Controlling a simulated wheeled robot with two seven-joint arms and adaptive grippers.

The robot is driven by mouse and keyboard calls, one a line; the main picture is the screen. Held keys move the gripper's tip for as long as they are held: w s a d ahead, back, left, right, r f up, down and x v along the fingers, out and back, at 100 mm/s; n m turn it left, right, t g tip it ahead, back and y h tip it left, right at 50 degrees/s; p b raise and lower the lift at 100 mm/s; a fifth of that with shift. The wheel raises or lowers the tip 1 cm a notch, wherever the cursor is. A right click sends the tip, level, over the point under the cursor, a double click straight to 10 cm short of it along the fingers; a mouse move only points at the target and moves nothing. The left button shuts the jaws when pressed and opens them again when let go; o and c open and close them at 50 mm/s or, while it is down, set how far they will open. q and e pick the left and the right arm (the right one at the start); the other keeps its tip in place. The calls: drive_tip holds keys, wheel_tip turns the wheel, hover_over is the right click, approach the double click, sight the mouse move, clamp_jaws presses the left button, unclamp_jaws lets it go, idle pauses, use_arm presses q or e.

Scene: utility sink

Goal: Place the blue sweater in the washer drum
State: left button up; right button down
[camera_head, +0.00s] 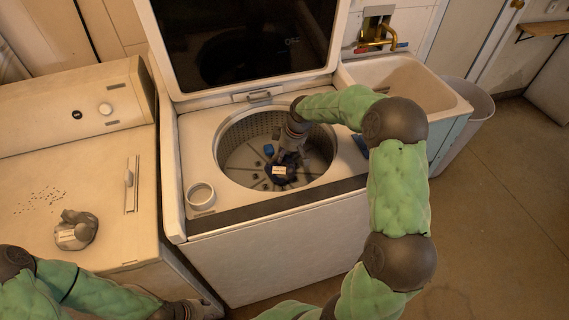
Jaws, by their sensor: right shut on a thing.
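The washer drum (232,140) is open, its perforated metal wall and finned floor showing. My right arm reaches into it from the right. My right gripper (285,163) is low in the drum, shut on a small dark blue bundle that appears to be the blue sweater (281,180). A pale label shows on this bundle, and the fingers hide part of it. I cannot tell whether it touches the drum floor. A small bright blue patch (268,150) shows just left of the gripper. My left gripper (190,309) is at the bottom edge, mostly cut off.
The raised washer lid (245,45) stands behind the drum. A dryer (60,170) with a grey crumpled lump (76,231) on top is at left. A utility sink (440,90) and a bin (476,108) are at right. A blue item (360,144) lies by the washer's right edge.

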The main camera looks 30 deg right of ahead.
sight(285, 162)
wheel_tip(285, 162, down, 4)
drive_tip(key=shift+f+b, duration=0.1)
drive_tip(key=shift+b, duration=0.6)
drive_tip(key=shift+f, duration=0.15)
drive_tip(key=c, duration=0.9)
unclamp_jaws()
drive_tip(key=shift+o, duration=0.2)
drive_tip(key=p+v, duration=0.4)
drive_tip(key=v, duration=0.8)
